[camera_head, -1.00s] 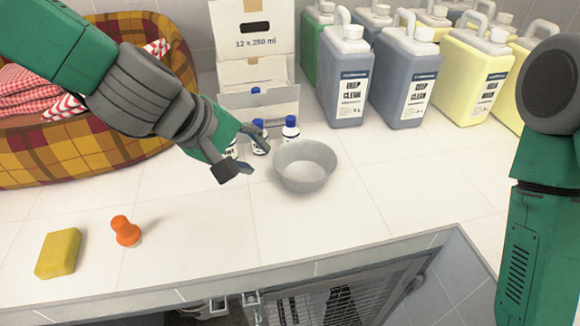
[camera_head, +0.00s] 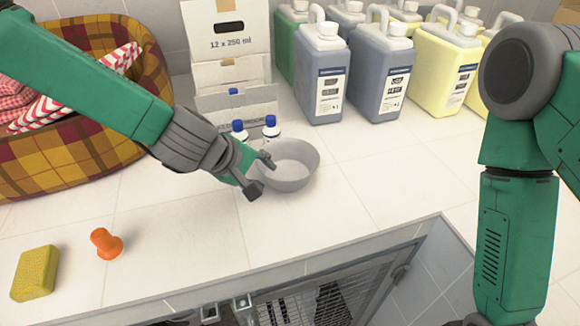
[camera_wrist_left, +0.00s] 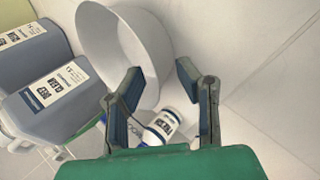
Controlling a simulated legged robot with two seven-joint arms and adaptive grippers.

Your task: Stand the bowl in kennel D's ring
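The grey bowl (camera_head: 296,181) stands upright on the white tiled counter, in front of the bottles. My left gripper (camera_head: 260,176) is open and empty at the bowl's near left side, overlapping its rim in the head view. In the left wrist view, the bowl (camera_wrist_left: 100,38) lies past the open fingers (camera_wrist_left: 158,85), its wall partly behind the left finger; I cannot tell whether they touch. My right arm shows at the right, but its gripper is out of view. Below the counter edge a barred kennel door (camera_head: 330,290) shows; no ring or letter D is readable.
Blue-capped bottles (camera_head: 271,127) and a cardboard box (camera_head: 228,40) stand behind the bowl. Several jugs (camera_head: 322,75) line the back. A plaid basket (camera_head: 70,155) holds towels. Counter right of the bowl is clear.

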